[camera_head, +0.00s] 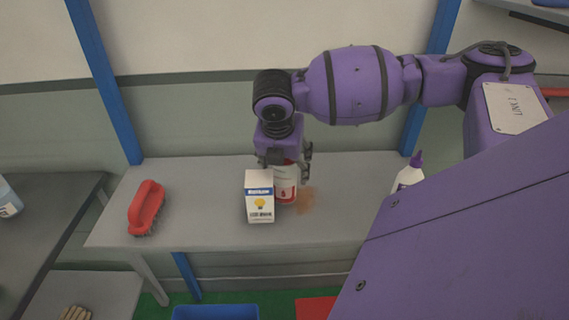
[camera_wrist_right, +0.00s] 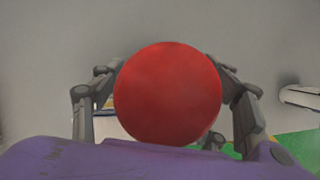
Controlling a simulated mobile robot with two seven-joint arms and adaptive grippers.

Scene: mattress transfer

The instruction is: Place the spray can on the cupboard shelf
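The spray can (camera_head: 286,190), white and red, stands upright on the grey table behind a small box. My right gripper (camera_head: 289,165) points down over it, with its fingers on either side of the can's upper part. In the right wrist view the can's round red top (camera_wrist_right: 168,93) fills the middle, between the two fingers of my right gripper (camera_wrist_right: 168,80). The fingers look spread, and a gap shows at the right finger in the head view. Contact on the other side is hidden. My left gripper is not in view. No cupboard shelf is clearly identifiable.
A white light-bulb box (camera_head: 259,205) stands close in front of the can. A red brush (camera_head: 147,207) lies at the left of the grey table (camera_head: 205,215). A white bottle with a purple cap (camera_head: 409,174) stands at the right. A blue bin (camera_head: 215,312) is below in front.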

